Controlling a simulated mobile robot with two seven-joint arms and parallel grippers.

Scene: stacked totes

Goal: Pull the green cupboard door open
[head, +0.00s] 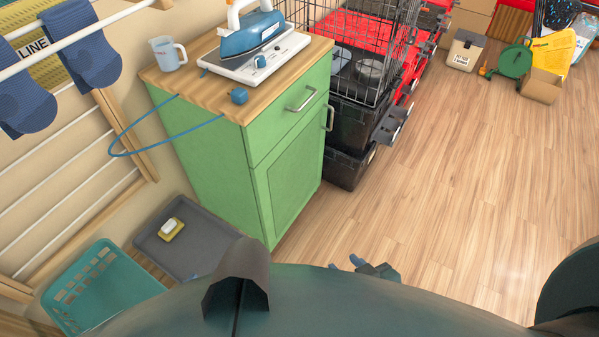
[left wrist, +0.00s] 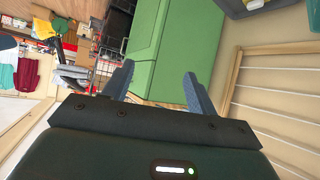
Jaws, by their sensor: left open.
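The green cupboard (head: 215,150) stands against the wall with a wooden top. Its door (head: 290,180) is closed flush under a drawer, with a metal handle (head: 329,118) near the door's upper right edge. My left gripper (left wrist: 158,84) is open and empty in the left wrist view. The green cupboard (left wrist: 160,50) shows beyond and between its fingers.
An iron (head: 252,35) and a cup (head: 167,53) stand on the cupboard top. Black totes and a wire crate (head: 350,45) stand close to the handle side. A grey tray (head: 190,240) and teal basket (head: 95,285) lie at left. The floor at right is clear.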

